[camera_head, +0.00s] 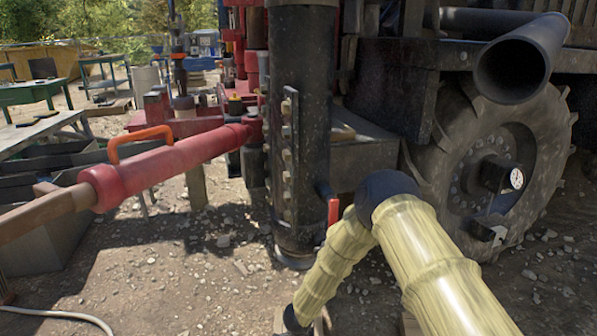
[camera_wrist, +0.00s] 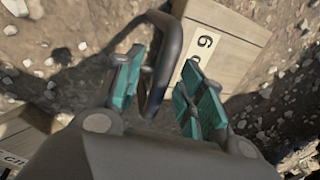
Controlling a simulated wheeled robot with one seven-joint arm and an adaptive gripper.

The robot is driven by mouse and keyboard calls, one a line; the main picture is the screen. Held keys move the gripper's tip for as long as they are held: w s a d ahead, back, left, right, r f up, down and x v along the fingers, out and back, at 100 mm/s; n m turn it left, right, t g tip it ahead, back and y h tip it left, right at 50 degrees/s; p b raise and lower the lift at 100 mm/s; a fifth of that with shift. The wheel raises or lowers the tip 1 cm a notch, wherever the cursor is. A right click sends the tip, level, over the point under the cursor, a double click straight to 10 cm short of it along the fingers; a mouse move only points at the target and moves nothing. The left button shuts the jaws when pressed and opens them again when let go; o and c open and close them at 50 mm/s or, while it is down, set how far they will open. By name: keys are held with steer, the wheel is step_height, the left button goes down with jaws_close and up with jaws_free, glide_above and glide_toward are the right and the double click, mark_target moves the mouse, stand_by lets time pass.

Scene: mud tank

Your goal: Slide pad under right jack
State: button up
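A wooden pad (camera_wrist: 232,42) with a white number label lies on the ground at the top of the wrist view. A dark loop handle (camera_wrist: 172,48) stands at its near edge. My gripper (camera_wrist: 165,95) is open, with its teal fingers on either side of the handle's lower part; I cannot tell whether they touch it. A thick dark vertical column (camera_head: 300,130), apparently the jack leg, stands in the middle of the head view, its lower end near the gravel. My arm reaches down to the right of it, and my gripper is mostly cut off at the bottom edge.
A second labelled wooden block (camera_wrist: 22,140) lies at the lower left of the wrist view. A large tyre (camera_head: 490,160) stands to the right of my arm. A red cylinder with an orange handle (camera_head: 170,165) juts out left. Stony ground (camera_head: 190,260) left of the column is open.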

jaws_close()
steer(key=shift+w+r, duration=0.1)
steer(key=shift+w, duration=0.1)
steer(key=shift+w+d+p, duration=0.1)
steer(key=shift+p, duration=0.25)
steer(key=shift+w+d+p, duration=0.4)
steer(key=shift+w+p, duration=0.25)
steer(key=shift+o, duration=2)
jaws_free()
steer(key=shift+s, duration=0.1)
